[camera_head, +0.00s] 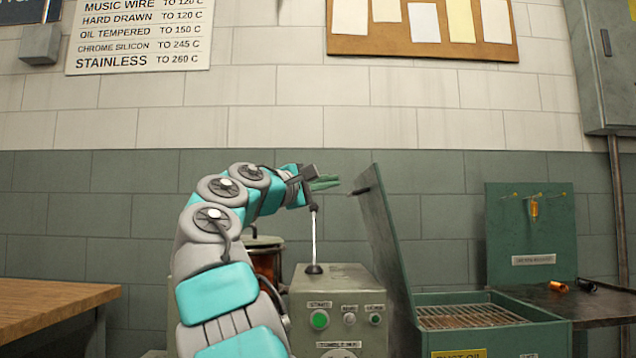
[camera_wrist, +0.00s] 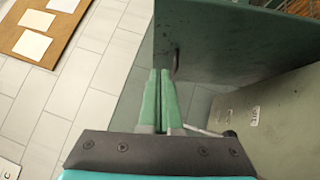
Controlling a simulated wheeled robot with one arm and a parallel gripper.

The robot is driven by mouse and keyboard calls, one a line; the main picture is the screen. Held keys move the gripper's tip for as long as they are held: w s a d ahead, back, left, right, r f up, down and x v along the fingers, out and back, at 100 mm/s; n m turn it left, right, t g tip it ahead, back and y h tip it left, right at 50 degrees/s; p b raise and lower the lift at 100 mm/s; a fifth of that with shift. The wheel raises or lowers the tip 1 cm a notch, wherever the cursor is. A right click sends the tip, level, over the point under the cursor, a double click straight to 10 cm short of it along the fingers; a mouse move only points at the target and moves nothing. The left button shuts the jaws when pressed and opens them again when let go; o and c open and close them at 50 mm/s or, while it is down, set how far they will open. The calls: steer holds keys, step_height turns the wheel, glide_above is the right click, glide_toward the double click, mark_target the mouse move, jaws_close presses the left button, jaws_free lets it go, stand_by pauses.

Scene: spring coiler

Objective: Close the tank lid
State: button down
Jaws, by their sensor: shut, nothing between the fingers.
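The tank (camera_head: 545,337) is an open green metal box with a wire rack inside, at the lower right of the head view. Its lid (camera_head: 388,245) stands raised at the tank's left side, steeply tilted with its top leaning left. A small dark handle (camera_head: 357,191) sticks out of the lid's left face near the top. My gripper (camera_head: 338,182) is shut and empty, pointing right at the lid's upper part. In the wrist view, the shut green fingertips (camera_wrist: 160,72) are just left of the handle (camera_wrist: 176,60), with the lid (camera_wrist: 230,45) filling the upper right. Whether they touch is unclear.
A grey control box (camera_head: 345,280) with a green button and an upright rod (camera_head: 314,240) stands below my gripper. A wooden table (camera_head: 55,305) is at left. A green board (camera_head: 532,235) with an orange spring stands behind a dark bench (camera_head: 600,305) at right.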

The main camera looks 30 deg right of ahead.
mark_target(368, 173)
steer(key=shift+s+d+r, duration=0.2)
steer(key=shift+d+r, duration=0.1)
steer(key=shift+d, duration=0.85)
steer(key=shift+s+d+r, duration=0.2)
steer(key=shift+d+r, duration=0.05)
steer(key=shift+d, duration=0.95)
steer(key=shift+s+d+r, duration=0.2)
steer(key=shift+d+r, duration=0.1)
steer(key=shift+d, duration=0.85)
steer(key=shift+s, duration=0.1)
